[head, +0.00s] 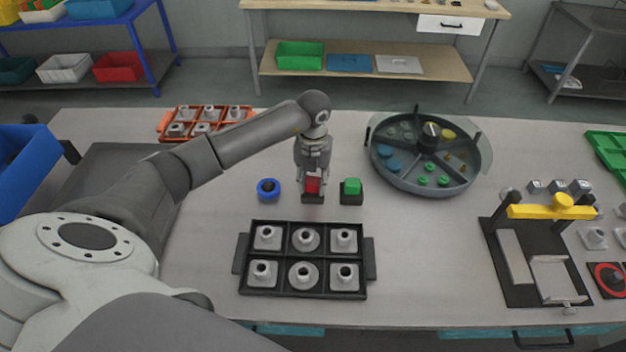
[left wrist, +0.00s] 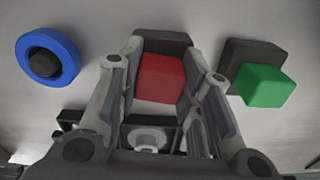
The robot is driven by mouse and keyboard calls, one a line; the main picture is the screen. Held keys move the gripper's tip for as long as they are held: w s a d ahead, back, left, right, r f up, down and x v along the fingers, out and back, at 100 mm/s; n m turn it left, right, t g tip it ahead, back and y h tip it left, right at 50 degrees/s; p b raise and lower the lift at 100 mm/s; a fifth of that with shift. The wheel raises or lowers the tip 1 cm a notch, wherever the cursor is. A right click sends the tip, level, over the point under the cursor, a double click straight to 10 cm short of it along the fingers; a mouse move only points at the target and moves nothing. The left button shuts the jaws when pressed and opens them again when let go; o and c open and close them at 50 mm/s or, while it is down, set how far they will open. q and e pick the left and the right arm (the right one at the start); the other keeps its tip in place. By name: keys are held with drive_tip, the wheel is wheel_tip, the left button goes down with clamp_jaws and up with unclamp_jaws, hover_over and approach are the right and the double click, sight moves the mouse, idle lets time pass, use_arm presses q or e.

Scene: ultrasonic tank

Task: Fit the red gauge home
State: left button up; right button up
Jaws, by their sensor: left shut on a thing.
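The red gauge (head: 313,185) is a red block held between the fingers of my left gripper (head: 313,174). In the left wrist view the red gauge (left wrist: 161,78) shows between the two fingers of the left gripper (left wrist: 165,85), which are shut on it. A dark base (head: 312,199) lies right below the red gauge; its edge also shows past the gauge in the left wrist view (left wrist: 165,41). I cannot tell whether the gauge touches or is seated on this base. My right gripper is not in view.
A blue ring (head: 268,189) surrounds a dark post on the left. A green block (head: 352,186) sits at a dark base on the right. A black tray (head: 371,258) of grey parts lies in front. A round divided tray (head: 383,182) stands at the back right.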

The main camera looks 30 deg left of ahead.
sight(313, 180)
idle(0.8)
use_arm(q)
drive_tip(key=o, duration=1.1)
drive_tip(key=shift+f, duration=0.1)
drive_tip(key=shift+c, duration=0.2)
drive_tip(key=shift+o, duration=0.2)
wheel_tip(313, 180, up, 12)
drive_tip(key=shift+d+f, duration=0.1)
